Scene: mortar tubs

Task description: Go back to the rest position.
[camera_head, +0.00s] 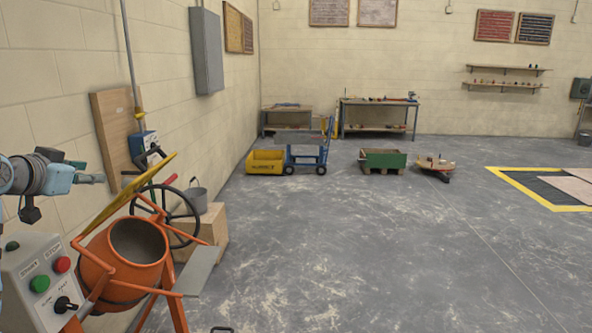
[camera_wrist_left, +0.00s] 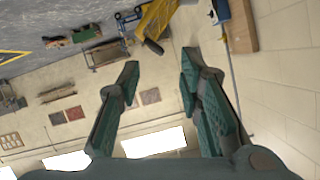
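My left gripper (camera_head: 88,178) is at the left edge of the head view, in front of the block wall. It is above the control box (camera_head: 38,285) and left of the orange mixer (camera_head: 125,255). In the left wrist view its two green-padded fingers (camera_wrist_left: 160,65) stand wide apart with nothing between them. That view is upside down, with the floor at the top left and bright ceiling lights below. My right gripper is not in either view.
A grey bucket (camera_head: 196,198) stands on a wooden block (camera_head: 208,232). A yellow tub (camera_head: 265,162), blue trolley (camera_head: 308,158) and green tub (camera_head: 383,160) are far off. The middle floor is clear.

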